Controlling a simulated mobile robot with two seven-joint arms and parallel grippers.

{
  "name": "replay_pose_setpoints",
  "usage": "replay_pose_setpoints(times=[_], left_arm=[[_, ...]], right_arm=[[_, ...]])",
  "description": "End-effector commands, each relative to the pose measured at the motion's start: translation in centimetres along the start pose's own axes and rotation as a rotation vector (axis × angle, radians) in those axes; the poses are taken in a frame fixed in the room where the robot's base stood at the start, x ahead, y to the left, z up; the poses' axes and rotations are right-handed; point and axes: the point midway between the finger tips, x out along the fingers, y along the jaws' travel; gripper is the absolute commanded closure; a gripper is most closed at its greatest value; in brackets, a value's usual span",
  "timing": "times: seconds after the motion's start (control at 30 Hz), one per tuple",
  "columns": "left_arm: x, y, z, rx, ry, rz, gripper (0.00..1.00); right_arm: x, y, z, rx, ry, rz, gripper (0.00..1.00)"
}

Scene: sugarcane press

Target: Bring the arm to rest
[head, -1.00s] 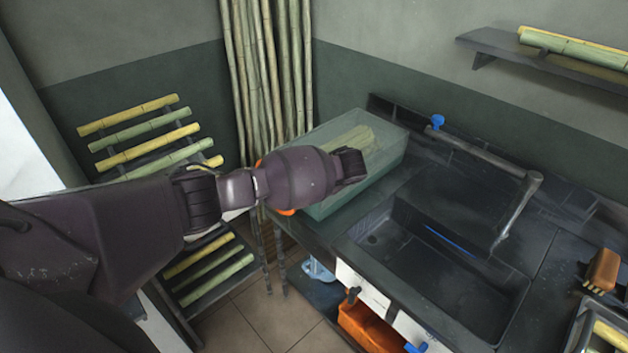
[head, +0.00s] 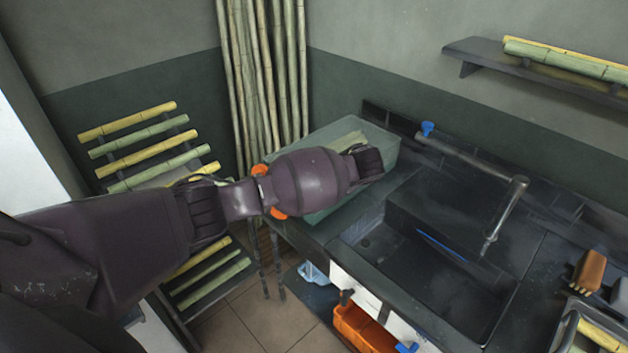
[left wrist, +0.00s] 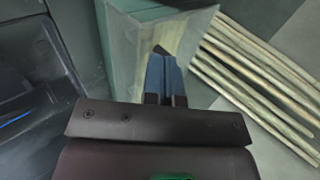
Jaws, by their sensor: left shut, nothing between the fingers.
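My left arm (head: 310,183) reaches in from the left in the head view, its far end in front of a clear greenish bin (head: 375,143) on the counter. Pale green cane shows inside the bin. My right gripper is in neither view.
A dark sink (head: 430,265) with a tap (head: 505,215) lies right of the bin. A cane rack (head: 140,135) stands left, tall canes (head: 262,70) lean in the corner, and a wall shelf (head: 540,75) holds cane. A brush (head: 590,270) lies at the right.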

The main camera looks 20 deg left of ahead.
Motion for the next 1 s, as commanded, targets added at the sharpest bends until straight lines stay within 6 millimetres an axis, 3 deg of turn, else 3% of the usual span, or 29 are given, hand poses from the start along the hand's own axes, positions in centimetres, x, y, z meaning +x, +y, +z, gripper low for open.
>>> replay_pose_setpoints(times=[0.2, 0.47, 0.63, 0.73, 0.83, 1.0], left_arm=[[-2.1, 1.2, 0.0, 0.0, 0.002, 0.0, 1.0], [-2.6, 1.4, -0.1, 0.008, 0.008, 0.002, 1.0], [-3.1, 2.0, -2.4, 0.044, 0.15, 0.032, 1.0], [-5.2, 2.2, -5.1, 0.065, 0.338, 0.069, 1.0], [-8.8, 2.3, -7.9, 0.068, 0.556, 0.118, 1.0], [-12.7, 4.8, -9.0, 0.043, 0.874, 0.239, 1.0]], right_arm=[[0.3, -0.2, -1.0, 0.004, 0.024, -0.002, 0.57], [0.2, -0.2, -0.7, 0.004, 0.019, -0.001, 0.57], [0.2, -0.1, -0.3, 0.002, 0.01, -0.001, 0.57], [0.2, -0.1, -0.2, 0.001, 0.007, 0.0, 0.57], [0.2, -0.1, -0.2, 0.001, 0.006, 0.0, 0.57], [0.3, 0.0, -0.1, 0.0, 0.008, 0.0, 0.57]])
